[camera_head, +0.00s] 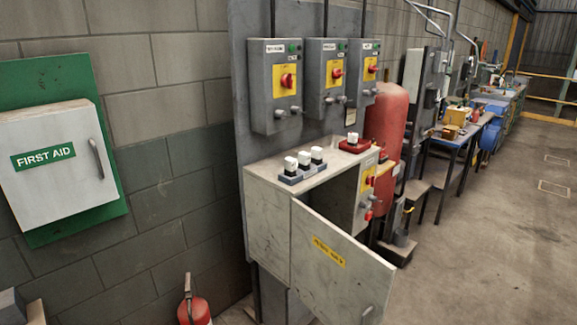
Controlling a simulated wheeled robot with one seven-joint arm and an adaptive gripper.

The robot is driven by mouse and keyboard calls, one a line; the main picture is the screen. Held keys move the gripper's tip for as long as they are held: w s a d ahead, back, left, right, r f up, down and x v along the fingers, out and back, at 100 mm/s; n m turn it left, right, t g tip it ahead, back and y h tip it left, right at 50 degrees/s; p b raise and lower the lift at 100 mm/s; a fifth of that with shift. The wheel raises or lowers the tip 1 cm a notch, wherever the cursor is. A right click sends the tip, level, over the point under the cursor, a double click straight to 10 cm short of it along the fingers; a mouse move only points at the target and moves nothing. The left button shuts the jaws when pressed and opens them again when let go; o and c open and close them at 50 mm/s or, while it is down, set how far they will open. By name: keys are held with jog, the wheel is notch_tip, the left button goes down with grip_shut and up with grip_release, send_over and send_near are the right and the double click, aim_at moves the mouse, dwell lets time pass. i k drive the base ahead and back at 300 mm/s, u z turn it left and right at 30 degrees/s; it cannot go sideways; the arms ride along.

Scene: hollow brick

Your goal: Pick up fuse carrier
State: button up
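Three white blocks that look like fuse carriers stand in a row in a grey holder (301,173) on top of the grey cabinet (268,178). They are the left one (290,164), the middle one (304,158) and the right one (317,153). A similar small white piece (352,138) sits on a red base (354,146) at the back right of the cabinet top. I cannot tell which of these is the task's fuse carrier. My gripper is not in view.
The cabinet door (335,270) hangs open towards the front. Switch boxes (274,88) are mounted above the cabinet top. A red tank (387,120) stands behind, a fire extinguisher (193,308) below, and a first aid box (58,155) at left. The floor (490,230) at right is clear.

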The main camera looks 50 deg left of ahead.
aim_at(304, 164)
jog(key=u, duration=1.5)
